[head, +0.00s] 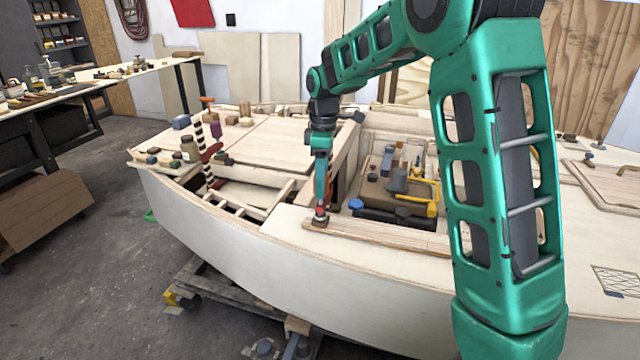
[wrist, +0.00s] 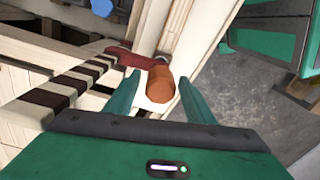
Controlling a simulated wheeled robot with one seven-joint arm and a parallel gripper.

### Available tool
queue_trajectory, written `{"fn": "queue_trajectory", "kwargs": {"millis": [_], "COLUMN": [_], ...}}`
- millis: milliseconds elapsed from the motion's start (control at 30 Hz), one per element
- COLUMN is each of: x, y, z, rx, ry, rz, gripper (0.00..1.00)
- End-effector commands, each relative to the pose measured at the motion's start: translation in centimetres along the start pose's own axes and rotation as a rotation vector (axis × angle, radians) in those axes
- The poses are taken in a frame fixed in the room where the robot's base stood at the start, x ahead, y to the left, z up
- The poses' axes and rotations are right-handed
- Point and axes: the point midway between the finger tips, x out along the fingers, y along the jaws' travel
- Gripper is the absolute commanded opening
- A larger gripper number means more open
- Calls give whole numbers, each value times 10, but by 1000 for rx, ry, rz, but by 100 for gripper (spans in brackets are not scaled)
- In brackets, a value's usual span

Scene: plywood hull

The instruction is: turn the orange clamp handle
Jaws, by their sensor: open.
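The orange clamp handle (wrist: 160,84) shows in the wrist view as a short rounded cylinder between my two fingertips. My gripper (wrist: 158,80) is open, with a finger on either side of the handle; I cannot tell whether either touches it. A red clamp arm (wrist: 130,59) lies just beyond the handle, and a dark-and-white striped bar (wrist: 62,90) runs to the left. In the head view my gripper (head: 321,190) points down over the near deck edge. A small red part (head: 321,211) shows beneath it on a wooden block (head: 317,224). The handle is not clearly visible there.
Blue and yellow tools (head: 398,180) lie in the recess right of my gripper. Concrete floor (head: 90,260) lies beyond the pale hull (head: 250,245).

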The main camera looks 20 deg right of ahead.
Motion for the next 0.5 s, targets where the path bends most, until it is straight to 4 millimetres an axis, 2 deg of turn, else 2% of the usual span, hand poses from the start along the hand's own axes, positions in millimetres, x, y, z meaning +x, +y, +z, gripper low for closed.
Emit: {"fn": "queue_trajectory", "kwargs": {"millis": [300, 500], "x": [-58, -86], "y": [2, 2], "z": [0, 0], "rx": [0, 0], "ry": [3, 2], "rz": [4, 2], "gripper": [49, 49]}}
